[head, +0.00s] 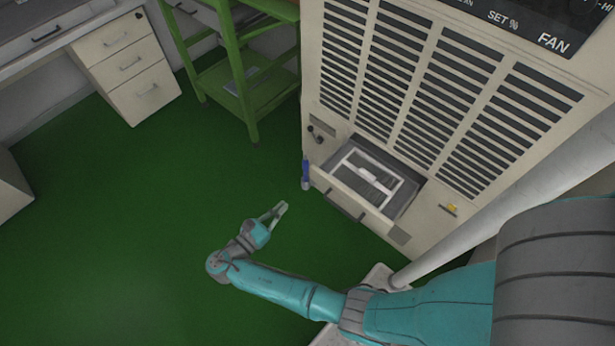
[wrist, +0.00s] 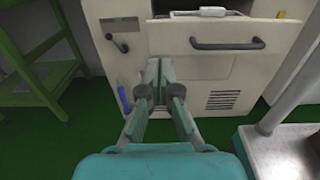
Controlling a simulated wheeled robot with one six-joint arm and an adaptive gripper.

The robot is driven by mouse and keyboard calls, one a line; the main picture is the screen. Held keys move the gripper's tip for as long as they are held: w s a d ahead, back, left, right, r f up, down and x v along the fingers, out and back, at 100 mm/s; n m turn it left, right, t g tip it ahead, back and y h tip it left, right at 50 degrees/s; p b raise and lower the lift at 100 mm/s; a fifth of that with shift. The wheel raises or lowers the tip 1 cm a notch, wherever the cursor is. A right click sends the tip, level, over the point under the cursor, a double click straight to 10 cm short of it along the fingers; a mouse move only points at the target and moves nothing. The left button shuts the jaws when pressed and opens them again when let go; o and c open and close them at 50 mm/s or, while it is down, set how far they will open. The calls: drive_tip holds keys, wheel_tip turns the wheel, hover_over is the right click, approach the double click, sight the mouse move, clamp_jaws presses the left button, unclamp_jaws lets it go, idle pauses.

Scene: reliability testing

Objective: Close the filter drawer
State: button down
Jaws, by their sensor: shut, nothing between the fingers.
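The filter drawer (head: 345,196) is pulled out of the lower front of the tall beige machine, with a white-framed filter (head: 368,177) lying in it. In the wrist view the drawer front (wrist: 245,63) faces me, with a dark curved handle (wrist: 228,44) across it. My gripper (head: 283,207) is shut and empty, left of and apart from the drawer front in the head view. In the wrist view my gripper (wrist: 160,64) points at the machine, left of the handle. I cannot tell the exact gap there.
The vented machine (head: 410,90) fills the right. A blue-handled item (head: 305,173) is at its lower left corner. A green rack (head: 250,95) and a white drawer cabinet (head: 130,65) stand behind. A pale pipe (head: 480,232) rises at right. The green floor (head: 110,230) at left is clear.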

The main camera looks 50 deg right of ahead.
sight(316, 172)
drive_tip(key=d, duration=1.3)
drive_tip(key=shift+w+d+r, duration=0.15)
drive_tip(key=shift+w+d, duration=0.15)
drive_tip(key=shift+d, duration=0.1)
drive_tip(key=d, duration=1.6)
drive_tip(key=shift+w+d, duration=0.2)
drive_tip(key=shift+w, duration=0.1)
drive_tip(key=shift+a, duration=0.1)
